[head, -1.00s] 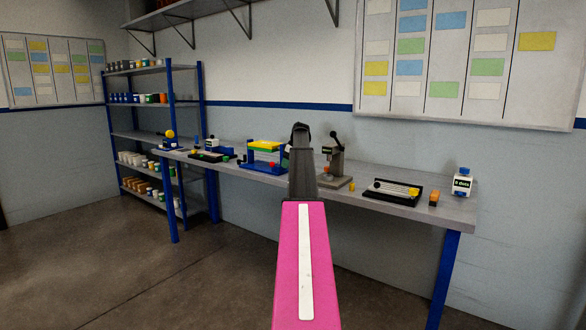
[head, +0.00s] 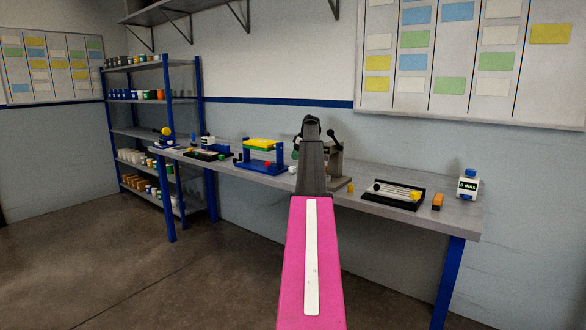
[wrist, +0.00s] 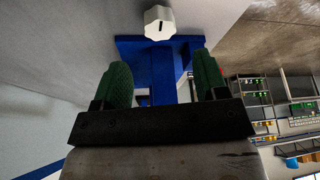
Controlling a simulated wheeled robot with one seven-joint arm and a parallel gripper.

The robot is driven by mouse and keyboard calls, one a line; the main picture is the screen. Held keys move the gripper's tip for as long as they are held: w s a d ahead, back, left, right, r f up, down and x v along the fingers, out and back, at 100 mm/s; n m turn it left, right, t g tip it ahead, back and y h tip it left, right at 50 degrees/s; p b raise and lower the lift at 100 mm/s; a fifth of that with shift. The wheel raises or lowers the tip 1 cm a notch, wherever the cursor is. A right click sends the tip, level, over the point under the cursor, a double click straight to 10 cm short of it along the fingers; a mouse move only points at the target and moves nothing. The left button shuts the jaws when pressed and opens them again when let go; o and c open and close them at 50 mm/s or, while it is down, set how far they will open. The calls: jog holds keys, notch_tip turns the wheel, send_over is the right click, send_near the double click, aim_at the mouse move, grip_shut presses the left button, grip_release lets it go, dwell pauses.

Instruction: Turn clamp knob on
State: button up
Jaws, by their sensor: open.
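The white, lobed clamp knob (wrist: 158,22) has a dark mark on its face and sits at the blue fixture (wrist: 128,46) in the wrist view. In the head view the small white knob (head: 292,170) shows at the right side of the blue fixture (head: 245,166), which carries a yellow and green top. My gripper (wrist: 163,78) is open, its two green fingers apart and nothing between them. The knob lies beyond the fingertips, roughly centred between them, and appears apart from them. In the head view my arm hides most of the gripper (head: 296,152).
The bench (head: 330,203) runs along the wall. A grey press (head: 336,165) with a lever stands right of the fixture, partly behind my arm. Further right are a black tray (head: 393,204), an orange block (head: 438,201) and a white bottle (head: 468,185). Open floor lies in front.

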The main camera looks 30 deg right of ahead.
aim_at(292, 169)
jog(key=x, duration=0.7)
jog(key=shift+w+f, duration=0.1)
jog(key=shift+f, duration=0.15)
jog(key=c, duration=0.9)
